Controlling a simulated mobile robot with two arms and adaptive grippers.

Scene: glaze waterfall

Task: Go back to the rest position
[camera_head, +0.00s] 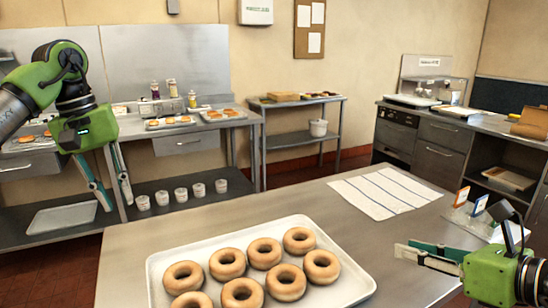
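My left gripper (118,206) hangs at the left, pointing down, with its fingers apart and nothing between them. It appears in front of the back counter and lower shelf. My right gripper (404,247) is at the lower right, pointing left over the front table (125,268). Its two fingers show as separate bars with a gap and nothing held between them. A white tray (355,285) with several ring doughnuts (264,252) lies on the front table, left of my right gripper and apart from it.
A striped white cloth (385,192) lies flat behind the tray. Small coloured cards (480,205) on a stand are close behind my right gripper. White cups (181,195) line the lower shelf near my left gripper. Trays of food (170,122) sit on the back counter.

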